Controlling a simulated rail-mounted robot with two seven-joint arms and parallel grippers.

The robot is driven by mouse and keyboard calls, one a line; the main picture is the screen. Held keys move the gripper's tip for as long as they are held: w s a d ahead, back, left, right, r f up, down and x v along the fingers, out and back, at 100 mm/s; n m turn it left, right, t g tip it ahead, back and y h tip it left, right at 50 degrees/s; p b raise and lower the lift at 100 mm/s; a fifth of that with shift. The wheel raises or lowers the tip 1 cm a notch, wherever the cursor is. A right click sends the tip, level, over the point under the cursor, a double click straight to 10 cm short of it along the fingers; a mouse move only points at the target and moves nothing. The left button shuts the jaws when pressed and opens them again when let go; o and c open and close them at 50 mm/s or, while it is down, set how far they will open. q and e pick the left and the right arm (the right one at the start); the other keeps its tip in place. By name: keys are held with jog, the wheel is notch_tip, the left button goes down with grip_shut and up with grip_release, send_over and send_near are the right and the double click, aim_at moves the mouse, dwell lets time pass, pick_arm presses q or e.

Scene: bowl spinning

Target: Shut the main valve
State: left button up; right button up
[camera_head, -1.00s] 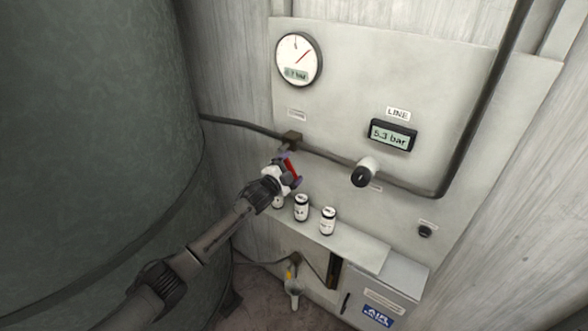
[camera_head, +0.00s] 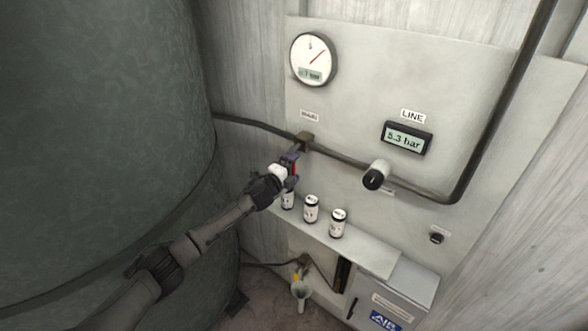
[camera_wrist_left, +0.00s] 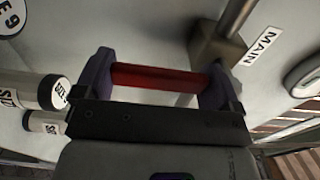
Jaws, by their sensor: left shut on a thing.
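The main valve's brown body (camera_head: 305,141) sits on the dark pipe on the wall panel. It shows at the upper right in the left wrist view (camera_wrist_left: 214,48), beside a MAIN label (camera_wrist_left: 261,47). Its red handle (camera_head: 295,167) also shows in the left wrist view (camera_wrist_left: 160,78), running between my purple fingertips. My left gripper (camera_head: 292,169) is shut on this handle, and it spans the middle of the left wrist view (camera_wrist_left: 158,82). The gripper partly hides the handle in the head view. My right gripper is not in view.
A LINE display (camera_head: 406,139) reads 5.3 bar. A dial gauge (camera_head: 314,60) hangs above. Several white cans, one of them (camera_head: 338,223), stand on a shelf (camera_head: 368,254) close below the gripper. A black-and-white knob (camera_head: 376,175) sits to the right. A large green tank (camera_head: 105,120) fills the left.

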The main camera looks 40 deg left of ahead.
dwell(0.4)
pick_arm(q)
jog(key=o, duration=1)
jog(key=shift+s, duration=0.1)
jog(key=s+d+b, duration=0.1)
jog(key=s, duration=1.2)
jog(key=shift+s, duration=0.3)
